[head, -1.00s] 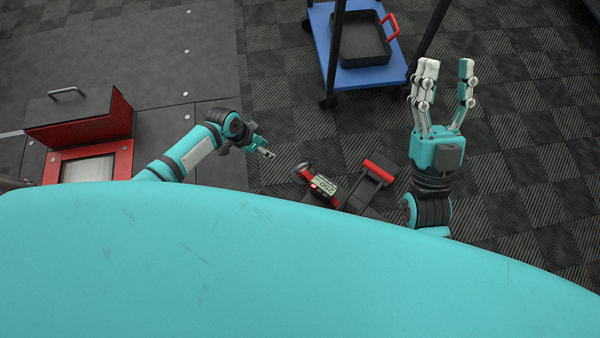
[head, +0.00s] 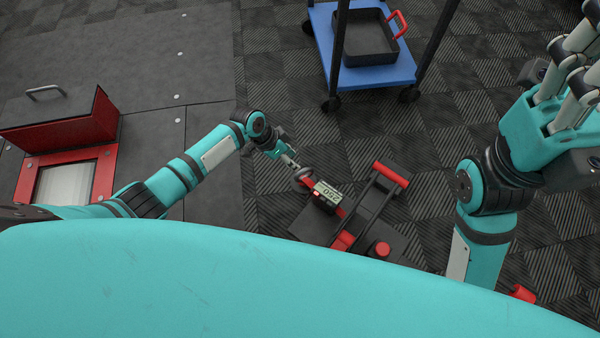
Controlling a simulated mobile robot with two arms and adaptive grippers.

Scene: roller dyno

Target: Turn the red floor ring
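I do not see a clear red ring on the floor. A black and red device (head: 368,205) lies on the carpet in the middle, with a red roller-like bar, a small lit display (head: 326,192) and a round red knob (head: 382,249). A dark round part (head: 301,174) sits at its left end. My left gripper (head: 291,163) is right by that round part; I cannot tell whether it touches it or how far its fingers are apart. My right gripper (head: 588,70) is raised at the right edge, its fingertips partly cut off. Nothing shows in it.
A blue cart (head: 365,75) with black posts and casters holds a dark tray (head: 369,45) with a red handle. A small red piece (head: 522,293) shows at lower right. Carpet between cart and device is clear.

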